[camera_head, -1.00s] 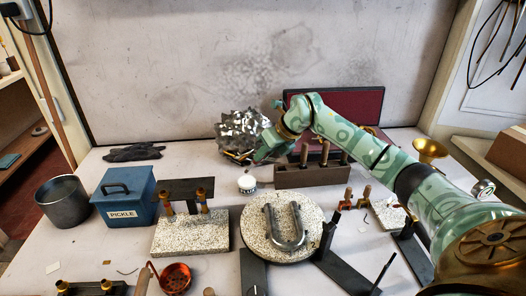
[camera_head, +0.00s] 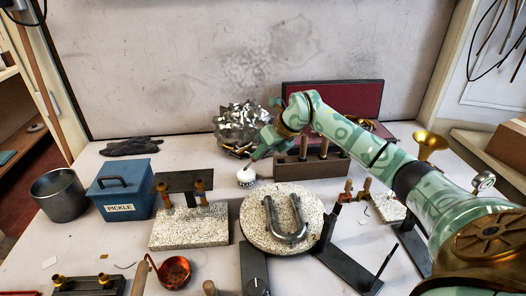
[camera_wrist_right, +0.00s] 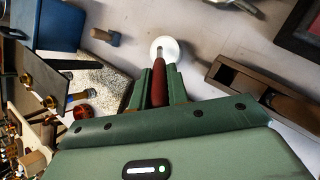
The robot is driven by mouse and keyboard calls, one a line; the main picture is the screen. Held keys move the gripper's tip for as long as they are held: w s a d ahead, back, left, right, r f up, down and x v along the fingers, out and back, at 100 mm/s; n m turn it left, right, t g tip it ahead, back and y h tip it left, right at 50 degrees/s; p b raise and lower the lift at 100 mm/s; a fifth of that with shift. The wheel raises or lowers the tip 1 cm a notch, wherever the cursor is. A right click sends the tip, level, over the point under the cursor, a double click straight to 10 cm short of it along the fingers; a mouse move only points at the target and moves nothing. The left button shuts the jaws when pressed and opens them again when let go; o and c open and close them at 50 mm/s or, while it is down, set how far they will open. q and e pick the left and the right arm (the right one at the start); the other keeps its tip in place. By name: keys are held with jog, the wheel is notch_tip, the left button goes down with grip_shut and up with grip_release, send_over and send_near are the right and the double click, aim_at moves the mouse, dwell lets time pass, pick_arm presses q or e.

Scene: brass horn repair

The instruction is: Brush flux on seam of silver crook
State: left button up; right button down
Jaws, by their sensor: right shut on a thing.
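My right gripper (camera_head: 260,149) is shut on a brush with a dark red handle (camera_wrist_right: 158,88). It holds the brush tilted, just above and behind a small white flux jar (camera_head: 246,179). The brush's lower end reaches the jar's mouth; in the right wrist view it overlaps the jar (camera_wrist_right: 172,52). Whether the bristles are inside cannot be seen. The silver crook (camera_head: 289,237), a U-shaped tube, lies on a round speckled block (camera_head: 313,213) in front of the jar, apart from the brush. Its seam is too small to make out. My left gripper is not in view.
A wooden tool rack (camera_head: 292,176) stands right of the jar. A rectangular speckled block (camera_head: 190,232) with a dark plate, a blue pickle box (camera_head: 122,189) and a metal pot (camera_head: 58,197) stand left. A dark stand (camera_head: 346,262) is right of the round block.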

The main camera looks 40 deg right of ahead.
jog(key=shift+f, duration=0.6)
dwell(0.8)
jog(key=shift+r, duration=0.1)
notch_tip(320, 180, up, 7)
jog(key=p, duration=0.5)
dwell(0.8)
